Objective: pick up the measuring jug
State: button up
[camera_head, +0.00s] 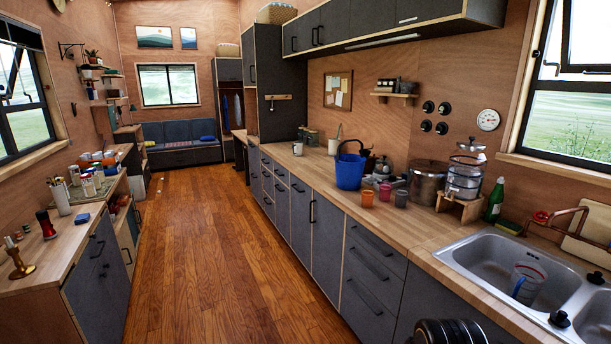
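The measuring jug (527,283) is a clear jug with red and blue markings. It is inside the left basin of the steel sink (461,267) at the lower right, and it looks slightly tilted. Nothing is seen touching it from above. My gripper cannot be made out in this view. A dark rounded part at the bottom edge may be mine, but no fingers show there.
A green bottle (495,200), a glass dispenser on a wooden stand (458,206) and a large pot (427,181) stand behind the sink's left side. A blue bucket (350,172) is farther along the counter. The wooden floor (215,260) is clear.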

aim_at(527, 279)
jog(key=z, duration=0.2)
jog(key=i, duration=1.4)
jog(key=z, duration=1.65)
jog(key=i, duration=0.25)
jog(key=z, duration=0.15)
